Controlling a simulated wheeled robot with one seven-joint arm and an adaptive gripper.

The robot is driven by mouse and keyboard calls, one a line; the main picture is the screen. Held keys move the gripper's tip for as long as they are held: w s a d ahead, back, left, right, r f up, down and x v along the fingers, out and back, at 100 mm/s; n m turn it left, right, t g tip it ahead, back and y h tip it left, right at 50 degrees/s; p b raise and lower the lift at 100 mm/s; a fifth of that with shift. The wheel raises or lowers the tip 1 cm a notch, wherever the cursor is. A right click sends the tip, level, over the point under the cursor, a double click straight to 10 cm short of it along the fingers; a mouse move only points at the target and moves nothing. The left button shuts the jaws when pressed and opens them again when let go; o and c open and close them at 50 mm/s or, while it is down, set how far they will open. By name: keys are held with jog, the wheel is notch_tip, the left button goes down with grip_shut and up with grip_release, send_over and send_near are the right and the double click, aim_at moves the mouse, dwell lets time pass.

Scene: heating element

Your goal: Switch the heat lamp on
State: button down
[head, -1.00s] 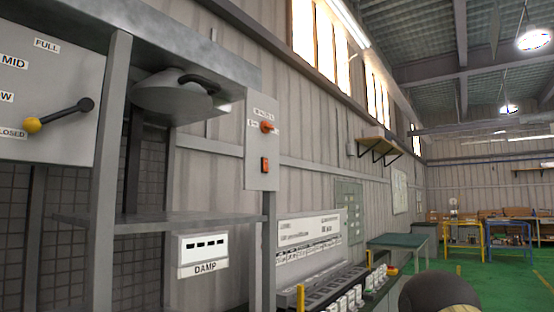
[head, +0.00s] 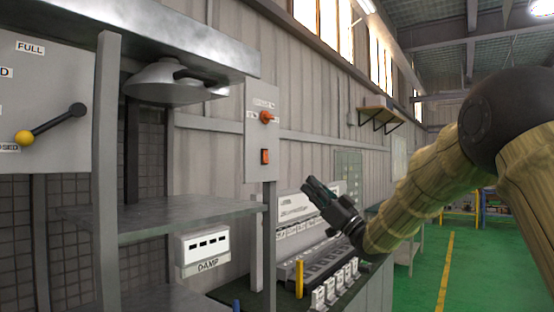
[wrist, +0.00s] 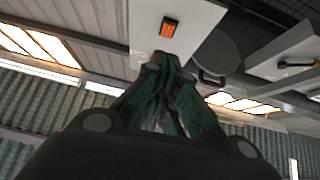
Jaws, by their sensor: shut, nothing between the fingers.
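The heat lamp (head: 165,85) is a grey metal hood with a dark handle, hanging under a shelf top in the head view. To its right a grey control panel (head: 260,205) carries an orange-red rotary knob (head: 266,117) above an orange rocker switch (head: 265,156). The rocker also shows in the wrist view (wrist: 169,27), just beyond the fingertips. My gripper (head: 306,184) is shut and empty, to the right of the panel and a little below the rocker in the head view. It is apart from the panel. The rocker's position cannot be told.
A lever box (head: 50,90) with a yellow-ended lever is at left. A grey shelf (head: 160,215) and a DAMP box (head: 203,250) are below the lamp. A bench with a row of devices (head: 335,270) lies below my gripper. Green floor (head: 430,270) is open at right.

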aim_at(266, 152)
jog(key=shift+s+r+n+g+y, duration=0.2)
jog(key=shift+r+n+g+y, duration=0.15)
jog(key=shift+r, duration=0.45)
jog(key=shift+a+r, duration=0.1)
jog(key=p+x, duration=0.2)
jog(key=x, duration=0.2)
jog(key=a+f+p+x, duration=0.1)
jog(key=p+x, duration=0.1)
jog(key=x, duration=0.2)
jog(key=w+f+p+x, duration=0.1)
jog(key=p+x, duration=0.1)
jog(key=x, duration=0.2)
jog(key=shift+w+a+r, duration=0.1)
jog(key=shift+w+a, duration=0.1)
jog(key=shift+a, duration=0.2)
jog(key=shift+b, duration=0.3)
